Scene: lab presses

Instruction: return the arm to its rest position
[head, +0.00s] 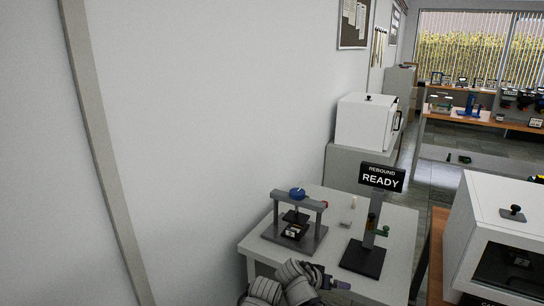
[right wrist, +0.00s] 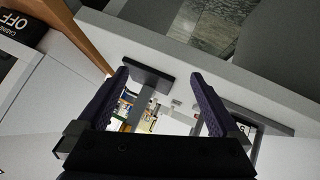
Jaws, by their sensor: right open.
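My right arm reaches in from the bottom of the head view, and its dark purple gripper (head: 334,283) is low over the front of a light table (head: 392,236). In the right wrist view the gripper (right wrist: 159,77) has its two fingers spread apart. Nothing is held between them. Beyond the fingers lies a dark stand base (right wrist: 148,74) with a grey post. My left gripper does not show.
A grey press (head: 297,220) with a blue knob stands on the table. Right of it is a stand with a sign (head: 382,178) reading REBOUND READY. A white cabinet (head: 505,225) is close on the right. A plain wall (head: 220,110) fills the left.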

